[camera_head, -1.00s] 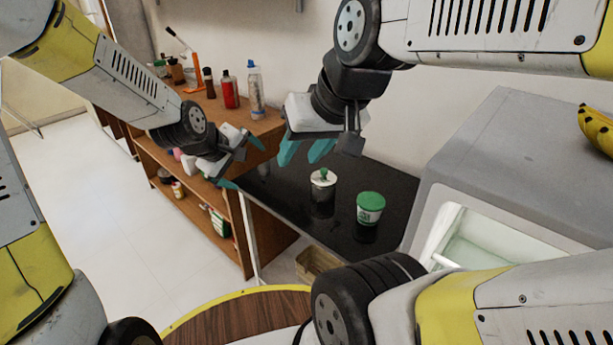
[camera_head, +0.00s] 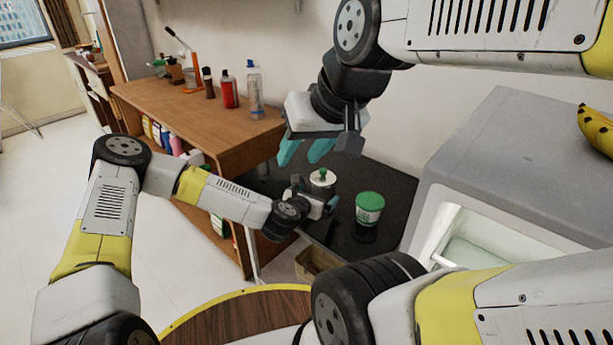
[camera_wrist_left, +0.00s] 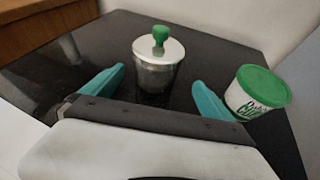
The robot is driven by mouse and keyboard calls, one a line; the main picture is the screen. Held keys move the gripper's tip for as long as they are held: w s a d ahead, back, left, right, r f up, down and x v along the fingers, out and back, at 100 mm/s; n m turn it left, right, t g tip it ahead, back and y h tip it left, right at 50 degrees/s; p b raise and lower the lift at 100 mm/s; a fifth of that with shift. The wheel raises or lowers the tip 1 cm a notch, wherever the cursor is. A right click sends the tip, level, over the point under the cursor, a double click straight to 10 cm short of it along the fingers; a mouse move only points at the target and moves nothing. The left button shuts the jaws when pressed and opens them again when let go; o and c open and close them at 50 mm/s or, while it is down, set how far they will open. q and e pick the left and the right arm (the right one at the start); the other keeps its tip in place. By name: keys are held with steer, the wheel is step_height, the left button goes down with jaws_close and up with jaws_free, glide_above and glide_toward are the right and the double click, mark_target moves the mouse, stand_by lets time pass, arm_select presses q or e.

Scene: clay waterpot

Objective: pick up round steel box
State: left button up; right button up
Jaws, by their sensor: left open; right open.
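The round steel box (camera_head: 322,180) stands upright on the black tabletop (camera_head: 385,184). It has a shiny lid with a green knob, and my left gripper partly hides its lower body in the head view. In the left wrist view the steel box (camera_wrist_left: 157,62) stands ahead, between the lines of the two teal fingers. My left gripper (camera_wrist_left: 157,92) is open and empty, close in front of the box, with no visible contact. My right gripper (camera_head: 305,152) is open and empty, above and behind the box in the head view.
A white tub with a green lid (camera_head: 369,208) stands just right of the steel box, near my left gripper's right finger. A wooden shelf (camera_head: 200,115) with several bottles is at left. A grey cabinet (camera_head: 520,165) with bananas (camera_head: 597,128) is at right.

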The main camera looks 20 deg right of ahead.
arm_select(q)
steer(key=shift+w+d+f+n, duration=0.15)
steer(key=shift+f+n, duration=0.3)
steer(key=shift+n, duration=0.25)
steer(key=shift+y, duration=0.3)
steer(key=x, duration=0.7)
steer(key=shift+w+r, duration=0.15)
steer(key=shift+w, duration=0.3)
steer(key=shift+t, duration=0.3)
steer(key=c, duration=1.6)
